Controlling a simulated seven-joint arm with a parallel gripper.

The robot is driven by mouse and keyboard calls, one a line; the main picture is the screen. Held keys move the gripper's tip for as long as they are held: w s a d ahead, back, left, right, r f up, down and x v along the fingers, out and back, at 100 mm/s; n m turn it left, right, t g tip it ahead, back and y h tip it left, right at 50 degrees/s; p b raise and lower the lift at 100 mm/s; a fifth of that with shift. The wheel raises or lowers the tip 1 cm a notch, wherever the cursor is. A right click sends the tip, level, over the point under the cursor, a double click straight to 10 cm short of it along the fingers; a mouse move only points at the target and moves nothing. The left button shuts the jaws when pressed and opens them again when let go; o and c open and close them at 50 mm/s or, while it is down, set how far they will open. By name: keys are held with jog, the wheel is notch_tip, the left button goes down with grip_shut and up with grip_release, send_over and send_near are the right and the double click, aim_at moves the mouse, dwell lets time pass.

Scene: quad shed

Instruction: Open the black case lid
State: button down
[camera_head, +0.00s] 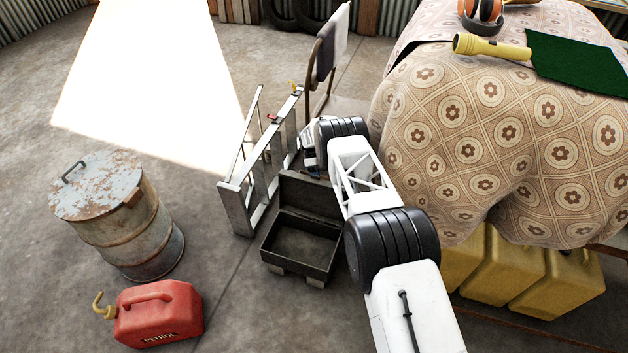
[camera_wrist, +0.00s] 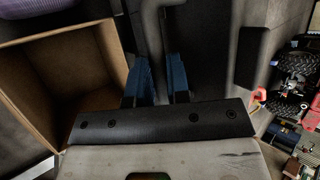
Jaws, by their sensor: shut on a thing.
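The black case (camera_head: 300,245) sits on low pale supports on the floor, left of my arm in the head view. Its lid (camera_head: 308,194) stands raised at the back edge, roughly upright, and the inside of the base looks empty. My gripper is mostly hidden behind my own arm in the head view, near the top of the lid. In the wrist view, the two blue fingers of my gripper (camera_wrist: 160,65) are close together on a thin dark piece, which looks like part of the lid. The exact contact is too dark to tell.
A rusty drum (camera_head: 130,225) and a red petrol can (camera_head: 158,314) stand left. A cloth-covered table (camera_head: 490,140) with yellow cans (camera_head: 505,265) below bounds the right.

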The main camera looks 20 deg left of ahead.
jog(key=shift+d+f, duration=0.2)
jog(key=shift+f, duration=0.4)
jog(key=c, duration=1.3)
grip_release()
jog(key=shift+o, duration=1)
jog(key=shift+w+r, duration=0.1)
jog(key=shift+a+r, duration=0.1)
jog(key=shift+r, duration=0.05)
jog(key=shift+w, duration=0.1)
jog(key=v, duration=0.7)
jog(key=shift+w+a+r, duration=0.2)
jog(key=shift+r, duration=0.05)
